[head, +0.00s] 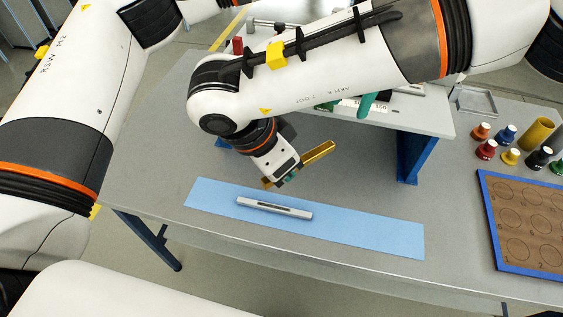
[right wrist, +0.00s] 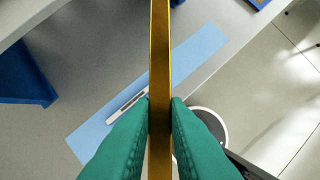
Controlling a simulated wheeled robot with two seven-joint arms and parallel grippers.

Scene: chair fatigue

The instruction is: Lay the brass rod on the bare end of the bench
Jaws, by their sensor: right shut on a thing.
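The brass rod (head: 320,152) is held in my right gripper (head: 286,181), whose arm comes in from the right. In the right wrist view the green finger pads (right wrist: 160,125) press on both sides of the rod (right wrist: 160,45). The rod appears to be above the bench, near the far edge of the blue mat. The grey bench (head: 150,130) is bare at its left end. My left arm enters at the left and leaves at the top; I cannot clearly make out its gripper. Two green shapes show partly hidden behind my right arm.
A silver tool (head: 275,208) lies on the blue mat (head: 370,232). A raised shelf (head: 430,123) on blue supports (head: 413,155) stands behind. At right are a blue-edged board (head: 484,215) with marked circles, several small coloured-base pieces and a brass cylinder (head: 538,133).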

